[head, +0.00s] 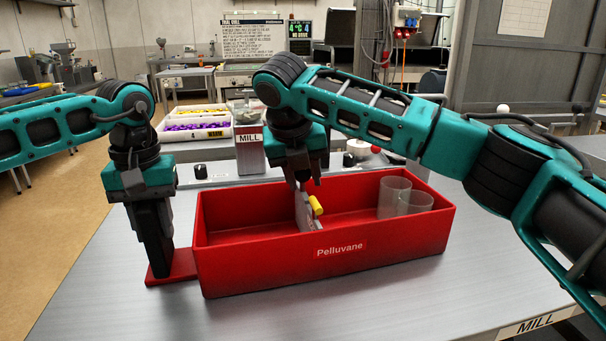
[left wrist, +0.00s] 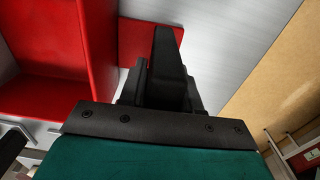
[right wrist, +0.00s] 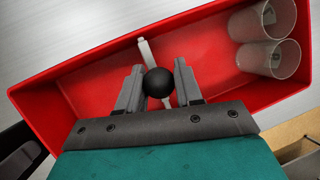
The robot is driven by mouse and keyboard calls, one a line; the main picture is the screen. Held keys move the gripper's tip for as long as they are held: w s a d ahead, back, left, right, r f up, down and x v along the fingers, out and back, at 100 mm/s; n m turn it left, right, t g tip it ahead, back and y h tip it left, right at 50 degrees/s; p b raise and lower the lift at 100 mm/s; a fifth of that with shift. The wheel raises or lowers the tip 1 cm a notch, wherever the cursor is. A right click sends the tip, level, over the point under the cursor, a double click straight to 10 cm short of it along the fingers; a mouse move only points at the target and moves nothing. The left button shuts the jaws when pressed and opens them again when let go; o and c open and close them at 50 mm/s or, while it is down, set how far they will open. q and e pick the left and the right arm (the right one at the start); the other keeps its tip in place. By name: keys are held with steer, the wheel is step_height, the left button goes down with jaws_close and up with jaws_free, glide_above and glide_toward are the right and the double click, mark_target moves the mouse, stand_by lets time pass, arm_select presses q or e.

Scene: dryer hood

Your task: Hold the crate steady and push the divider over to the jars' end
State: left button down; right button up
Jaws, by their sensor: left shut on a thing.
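The red crate (head: 325,262) stands on the bench, labelled Pelluvane. A thin grey divider (head: 303,212) crosses its inside near the middle, with a yellow piece (head: 316,205) on its right face. Two clear jars (head: 394,195) stand at the crate's right end; they also show in the right wrist view (right wrist: 268,57). My left gripper (head: 160,272) is shut, pointing down at the red tab (head: 182,266) on the crate's left end. My right gripper (right wrist: 158,78) is open above the divider (right wrist: 147,50), with a black ball (right wrist: 158,83) between its fingers.
A grey box marked MILL (head: 250,155) and purple and yellow trays (head: 195,132) stand behind the crate. The bench in front (head: 130,310) is clear. Inside the crate, the floor is bare left of the divider, and between the divider and the jars.

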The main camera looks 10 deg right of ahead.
arm_select(q)
steer(key=shift+f, duration=0.3)
arm_select(e)
jaws_close()
steer(key=shift+d, duration=0.1)
arm_select(q)
steer(key=shift+a, duration=0.1)
arm_select(e)
steer(key=d, duration=1.2)
steer(key=shift+w+d, duration=0.35)
steer(key=shift+d, duration=0.05)
steer(key=o, duration=0.5)
jaws_free()
steer(key=shift+a, duration=0.1)
steer(key=shift+r, duration=0.1)
